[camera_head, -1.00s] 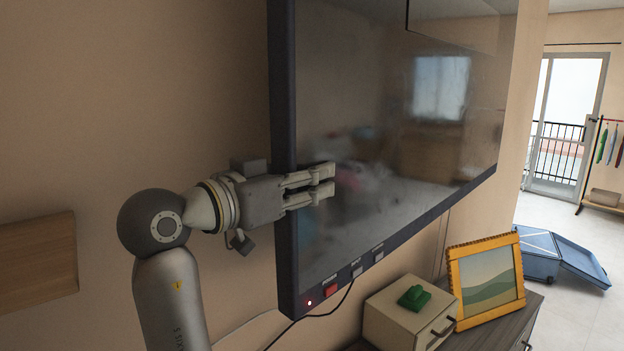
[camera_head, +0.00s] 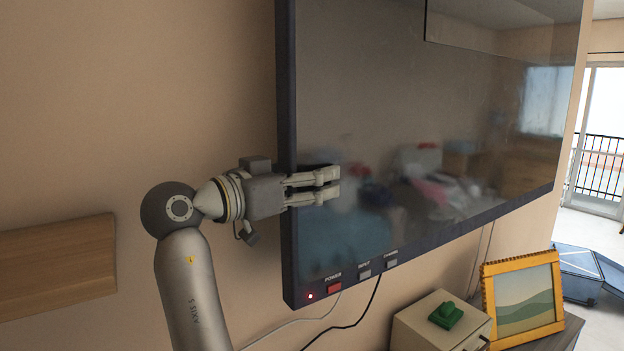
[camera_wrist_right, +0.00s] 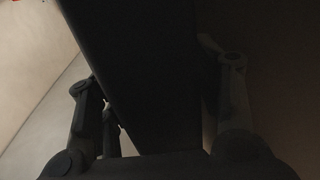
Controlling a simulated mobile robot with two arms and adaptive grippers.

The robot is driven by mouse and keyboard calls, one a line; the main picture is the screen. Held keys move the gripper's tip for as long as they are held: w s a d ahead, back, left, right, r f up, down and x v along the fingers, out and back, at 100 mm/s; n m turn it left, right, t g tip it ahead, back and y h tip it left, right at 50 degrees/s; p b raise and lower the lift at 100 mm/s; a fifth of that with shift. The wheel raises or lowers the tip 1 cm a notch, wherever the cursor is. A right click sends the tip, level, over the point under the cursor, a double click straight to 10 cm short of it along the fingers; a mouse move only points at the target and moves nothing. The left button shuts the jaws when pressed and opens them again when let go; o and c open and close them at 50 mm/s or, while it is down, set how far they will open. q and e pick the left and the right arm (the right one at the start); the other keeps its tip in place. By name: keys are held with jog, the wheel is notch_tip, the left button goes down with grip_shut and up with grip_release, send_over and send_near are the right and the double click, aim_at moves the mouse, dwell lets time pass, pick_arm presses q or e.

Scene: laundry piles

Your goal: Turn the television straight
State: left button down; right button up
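The television (camera_head: 420,130) is a large dark screen with a dark frame. It stands out from the beige wall at an angle, and its top is cut off by the picture. My right gripper (camera_head: 328,186) is at its left frame edge. Two fingers lie over the front of the screen there. The back of the television is hidden in the head view. My left gripper is not in view.
A small cream drawer box (camera_head: 415,330) with a green object (camera_head: 446,315) and a yellow picture frame (camera_head: 522,300) stand below the television. Cables hang beneath it. A wooden panel (camera_head: 55,265) is on the wall at left. A blue container (camera_head: 580,275) lies on the floor at right.

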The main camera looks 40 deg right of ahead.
aim_at(310, 117)
jog(key=shift+f, duration=0.1)
notch_tip(310, 117, up, 10)
jog(key=shift+r, duration=0.1)
dwell(0.5)
jog(key=shift+f, duration=0.2)
dwell(0.3)
